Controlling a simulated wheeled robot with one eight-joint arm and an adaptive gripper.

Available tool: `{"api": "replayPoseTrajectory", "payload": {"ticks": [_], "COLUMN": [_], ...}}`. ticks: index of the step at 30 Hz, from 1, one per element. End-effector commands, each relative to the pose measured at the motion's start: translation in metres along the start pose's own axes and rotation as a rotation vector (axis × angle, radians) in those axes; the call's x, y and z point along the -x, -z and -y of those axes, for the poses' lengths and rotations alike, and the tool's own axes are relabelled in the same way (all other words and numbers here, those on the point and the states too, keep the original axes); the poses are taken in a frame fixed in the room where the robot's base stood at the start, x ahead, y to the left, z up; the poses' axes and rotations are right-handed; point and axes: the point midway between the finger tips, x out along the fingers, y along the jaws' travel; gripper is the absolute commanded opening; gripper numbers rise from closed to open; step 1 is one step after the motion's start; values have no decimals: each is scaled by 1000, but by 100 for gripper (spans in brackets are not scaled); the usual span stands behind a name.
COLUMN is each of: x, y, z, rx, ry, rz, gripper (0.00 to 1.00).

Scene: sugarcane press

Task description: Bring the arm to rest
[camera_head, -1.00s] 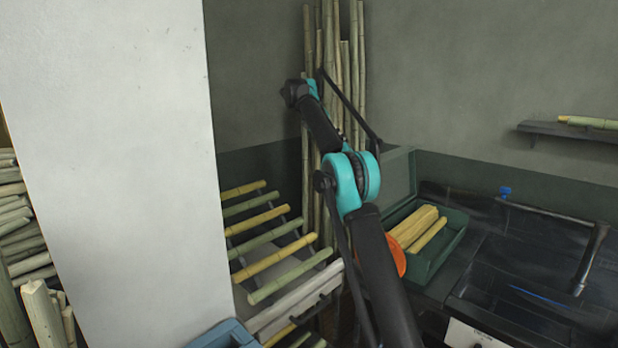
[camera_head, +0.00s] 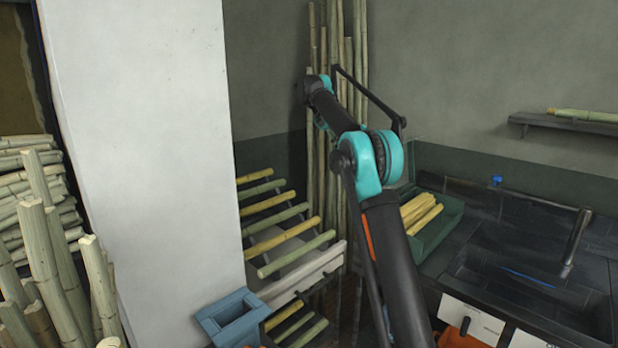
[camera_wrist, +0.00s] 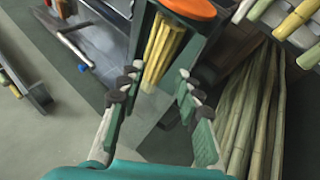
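My arm (camera_head: 383,215) rises from the lower middle of the head view and bends up and left, in front of the upright canes. The gripper itself cannot be made out there. In the wrist view my gripper (camera_wrist: 153,92) is open, with its two fingers well apart and nothing held between them. Beyond the fingers are yellow cane pieces (camera_wrist: 163,48) in a green box, apart from the fingers. The same green box (camera_head: 447,228) stands on the dark counter right of my arm in the head view.
A rack of canes (camera_head: 290,250) and a blue bin (camera_head: 235,318) stand left of my arm. A sink counter (camera_head: 530,260) and wall shelf (camera_head: 570,124) are at right.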

Motion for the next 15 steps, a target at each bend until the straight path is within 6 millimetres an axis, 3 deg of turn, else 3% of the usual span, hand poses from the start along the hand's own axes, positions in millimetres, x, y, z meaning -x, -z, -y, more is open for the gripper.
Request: {"api": "replayPoseTrajectory", "payload": {"ticks": [8, 15], "x": [-37, -98], "y": [-22, -77], "z": [-10, -25], "rx": [85, 193], "ry": [105, 256], "rz": [9, -2], "gripper": [34, 34]}}
